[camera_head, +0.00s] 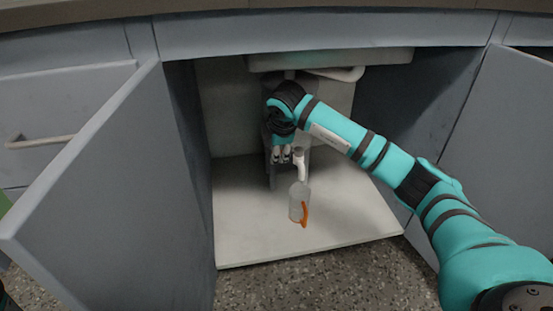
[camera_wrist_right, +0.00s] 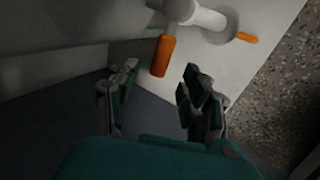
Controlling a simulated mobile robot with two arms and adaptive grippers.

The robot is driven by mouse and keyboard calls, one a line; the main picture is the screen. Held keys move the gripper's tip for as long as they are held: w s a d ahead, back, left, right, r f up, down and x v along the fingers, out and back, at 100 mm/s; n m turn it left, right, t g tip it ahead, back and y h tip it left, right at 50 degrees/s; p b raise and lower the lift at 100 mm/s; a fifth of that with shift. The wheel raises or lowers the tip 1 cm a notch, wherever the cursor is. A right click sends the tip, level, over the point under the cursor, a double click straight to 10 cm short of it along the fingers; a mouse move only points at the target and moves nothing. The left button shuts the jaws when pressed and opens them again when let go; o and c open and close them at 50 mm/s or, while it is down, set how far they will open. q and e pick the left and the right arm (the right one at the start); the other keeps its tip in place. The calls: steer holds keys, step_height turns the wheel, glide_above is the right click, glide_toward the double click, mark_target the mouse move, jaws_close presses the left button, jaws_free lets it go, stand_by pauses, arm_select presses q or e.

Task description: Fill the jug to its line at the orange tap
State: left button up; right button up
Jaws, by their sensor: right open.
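A clear jug (camera_head: 295,203) with an orange handle (camera_head: 305,213) stands upright on the pale cabinet floor, below a white tap spout (camera_head: 300,168). In the right wrist view the white tap (camera_wrist_right: 203,16) has an orange lever (camera_wrist_right: 163,56), and part of the jug's orange handle (camera_wrist_right: 248,38) shows beyond it. My right gripper (camera_wrist_right: 160,72) is open, with the lever just ahead of and between its fingertips; I cannot tell whether they touch. In the head view my right gripper (camera_head: 282,156) hangs beside the spout. The jug's line and water level cannot be made out. My left gripper is out of view.
The open cabinet has a left door (camera_head: 95,200) and a right door (camera_head: 500,150) swung outward. A white sink underside (camera_head: 330,60) and pipe (camera_head: 340,74) hang above. The cabinet floor (camera_head: 245,235) is clear around the jug.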

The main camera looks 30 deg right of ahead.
steer(key=shift+b+x, duration=0.45)
steer(key=shift+x, duration=0.75)
steer(key=shift+w, duration=0.1)
steer(key=shift+c, duration=0.4)
jaws_close()
